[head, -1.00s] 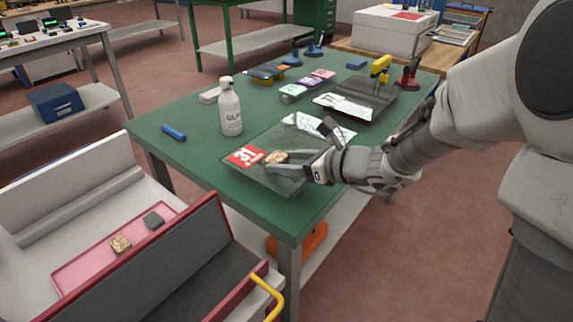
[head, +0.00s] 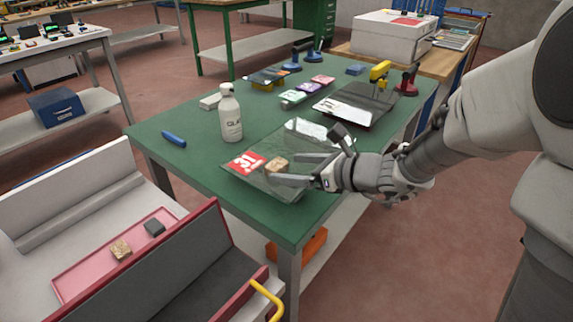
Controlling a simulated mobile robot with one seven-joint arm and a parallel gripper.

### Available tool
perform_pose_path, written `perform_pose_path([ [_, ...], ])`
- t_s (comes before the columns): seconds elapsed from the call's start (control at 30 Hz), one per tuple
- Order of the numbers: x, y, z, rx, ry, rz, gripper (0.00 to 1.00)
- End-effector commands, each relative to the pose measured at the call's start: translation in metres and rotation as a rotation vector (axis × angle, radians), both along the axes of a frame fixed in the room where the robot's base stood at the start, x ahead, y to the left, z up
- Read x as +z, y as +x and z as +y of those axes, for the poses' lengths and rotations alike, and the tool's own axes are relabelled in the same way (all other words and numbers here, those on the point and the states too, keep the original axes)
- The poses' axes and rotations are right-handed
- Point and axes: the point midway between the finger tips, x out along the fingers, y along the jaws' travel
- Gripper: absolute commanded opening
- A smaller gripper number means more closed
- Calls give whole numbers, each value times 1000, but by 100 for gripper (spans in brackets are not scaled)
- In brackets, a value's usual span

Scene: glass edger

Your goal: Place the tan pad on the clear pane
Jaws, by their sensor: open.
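A tan pad (head: 277,164) lies on the clear pane (head: 285,188) near the front edge of the green table, just right of a red label marked 31 (head: 247,162). My gripper (head: 286,169) is open, low over the pane, reaching in from the right. Its fingertips are close around the pad's right and near sides; I cannot tell whether they touch it. Another tan pad (head: 121,250) sits in the pink tray (head: 75,276) at lower left, beside a dark grey pad (head: 154,227).
A white bottle (head: 231,117) stands behind the pane. A blue marker (head: 173,139) lies at the table's left. A second pane (head: 355,103), a yellow-handled tool (head: 380,73) and suction cups (head: 406,80) are further back. The table's left part is mostly clear.

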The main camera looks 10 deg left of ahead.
Motion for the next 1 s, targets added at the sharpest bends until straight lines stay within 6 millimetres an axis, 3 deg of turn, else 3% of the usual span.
perform_pose_path([
  [0.3, 31, -33, -56, -3, -1, -1, 90],
  [0.5, 38, -44, -75, -1, 0, 0, 90],
  [0.77, 40, -52, -77, 27, -23, -17, 90],
  [0.87, 45, -69, -71, 120, -109, -83, 90],
  [1.0, 51, -112, -65, 361, -345, -257, 90],
])
